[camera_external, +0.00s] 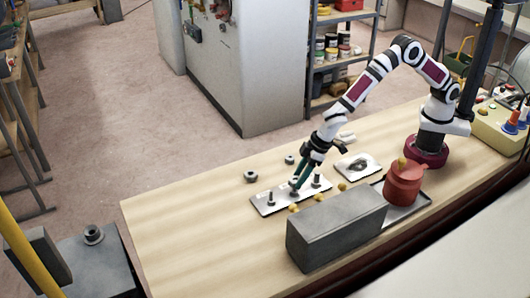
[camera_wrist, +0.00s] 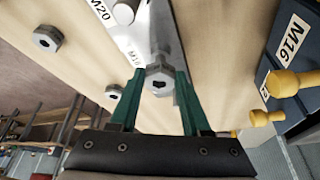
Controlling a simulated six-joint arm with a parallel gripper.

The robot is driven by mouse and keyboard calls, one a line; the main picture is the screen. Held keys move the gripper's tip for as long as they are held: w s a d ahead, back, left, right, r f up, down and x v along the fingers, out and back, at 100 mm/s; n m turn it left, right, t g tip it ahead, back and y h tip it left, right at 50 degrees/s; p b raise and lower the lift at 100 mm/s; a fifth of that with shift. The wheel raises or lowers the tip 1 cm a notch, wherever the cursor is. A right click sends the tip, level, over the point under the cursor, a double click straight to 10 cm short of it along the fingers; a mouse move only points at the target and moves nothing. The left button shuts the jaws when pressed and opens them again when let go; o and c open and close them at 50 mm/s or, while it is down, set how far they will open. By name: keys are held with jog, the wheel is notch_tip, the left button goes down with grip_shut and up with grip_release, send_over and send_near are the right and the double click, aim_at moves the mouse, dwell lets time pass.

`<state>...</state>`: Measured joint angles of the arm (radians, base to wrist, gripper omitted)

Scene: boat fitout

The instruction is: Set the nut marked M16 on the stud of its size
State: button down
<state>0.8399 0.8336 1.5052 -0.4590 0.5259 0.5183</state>
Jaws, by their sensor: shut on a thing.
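My gripper (camera_external: 297,185) is shut on a grey hex nut (camera_wrist: 160,76), held between its green fingers in the wrist view. The nut is at the middle of the pale stud plate (camera_external: 262,206), over or around the middle stud; I cannot tell which. A dark spot shows in the nut's hole. The left stud (camera_external: 271,198) and right stud (camera_external: 317,180) stand upright and bare. Plate labels in the wrist view include M20 (camera_wrist: 100,9) and a partly legible one (camera_wrist: 134,58) beside the held nut. No marking on the held nut is legible.
Two loose nuts (camera_external: 251,176) (camera_external: 289,160) lie on the wooden table behind the plate. A red pot (camera_external: 402,183) stands right. The table's left is clear.

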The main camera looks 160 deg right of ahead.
jog(key=shift+f, duration=0.25)
jog(key=shift+c, duration=1.4)
grip_release()
jog(key=shift+r, duration=0.15)
notch_tip(320, 180, up, 6)
jog(key=shift+r, duration=0.4)
